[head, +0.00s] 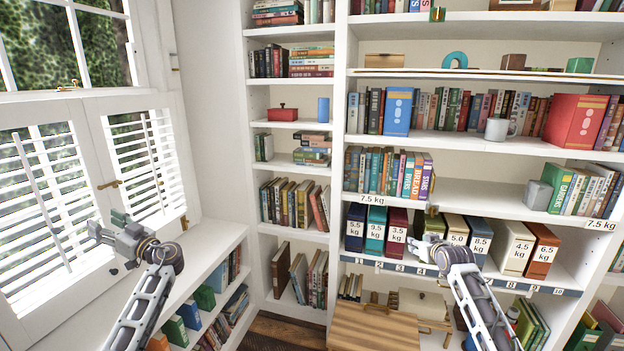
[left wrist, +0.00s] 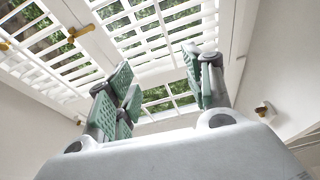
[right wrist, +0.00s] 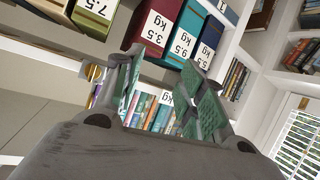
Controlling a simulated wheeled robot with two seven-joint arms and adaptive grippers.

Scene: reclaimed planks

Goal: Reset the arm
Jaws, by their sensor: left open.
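My left gripper (head: 108,228) is raised in front of the white shuttered window at the left. In the left wrist view its green-padded fingers (left wrist: 160,88) stand apart with nothing between them. My right gripper (head: 426,242) is in front of the bookcase, by the row of weight-labelled boxes. In the right wrist view its fingers (right wrist: 163,98) are spread and hold nothing; books show through the gap. The 3.5 kg box (head: 396,232) is left of it and the 5.0 kg box (head: 455,228) right of it. In the head view the right gripper partly hides the box between them.
The white bookcase (head: 343,100) fills the middle and right, with books, boxes and a grey mug (head: 497,129). A low white shelf (head: 206,252) runs under the window. A wooden chest (head: 374,328) stands at the bottom centre. Open space lies between my two arms.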

